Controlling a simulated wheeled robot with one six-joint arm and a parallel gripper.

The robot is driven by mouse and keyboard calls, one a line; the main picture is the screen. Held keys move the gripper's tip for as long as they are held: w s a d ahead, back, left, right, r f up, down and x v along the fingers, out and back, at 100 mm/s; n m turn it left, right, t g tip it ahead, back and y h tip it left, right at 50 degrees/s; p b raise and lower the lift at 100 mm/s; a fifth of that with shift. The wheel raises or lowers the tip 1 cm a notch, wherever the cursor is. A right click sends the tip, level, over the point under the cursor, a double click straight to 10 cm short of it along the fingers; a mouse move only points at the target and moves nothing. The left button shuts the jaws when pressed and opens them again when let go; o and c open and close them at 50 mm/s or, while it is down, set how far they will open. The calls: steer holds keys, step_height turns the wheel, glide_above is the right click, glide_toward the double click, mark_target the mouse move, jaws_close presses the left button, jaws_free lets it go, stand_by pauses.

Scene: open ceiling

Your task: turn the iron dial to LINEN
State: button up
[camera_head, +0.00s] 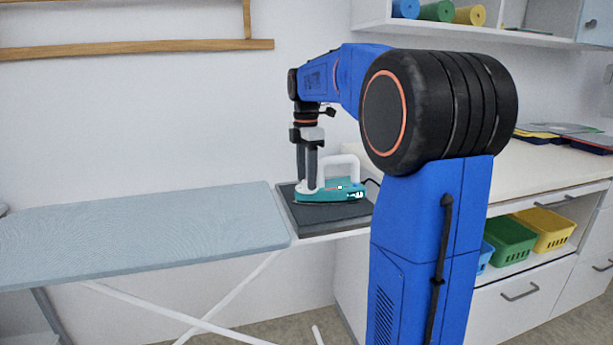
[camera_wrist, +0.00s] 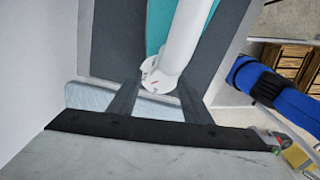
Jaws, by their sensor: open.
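The iron (camera_head: 345,191) is teal with a white handle (camera_head: 342,161). It sits on the dark iron rest (camera_head: 330,214) at the right end of the ironing board. The dial (camera_wrist: 152,76) is a white disc with small dark marks and a red mark, by the white handle in the wrist view. My gripper (camera_head: 308,186) points down over the left end of the iron. In the wrist view my gripper (camera_wrist: 158,80) is open, with one finger on each side of the dial. I cannot tell whether the fingers touch it. The dial's lettering is too small to read.
The light blue ironing board (camera_head: 140,230) stretches left, bare. A counter (camera_head: 555,168) stands on the right, with green (camera_head: 509,242) and yellow (camera_head: 552,229) baskets below its top. A white wall is close behind the iron. A wall shelf (camera_head: 470,33) hangs above.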

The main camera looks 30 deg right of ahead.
steer(key=shift+c, duration=0.4)
steer(key=c, duration=1)
steer(key=shift+m, duration=0.4)
steer(key=m, duration=0.3)
steer(key=shift+m, duration=2.6)
steer(key=o, duration=1.1)
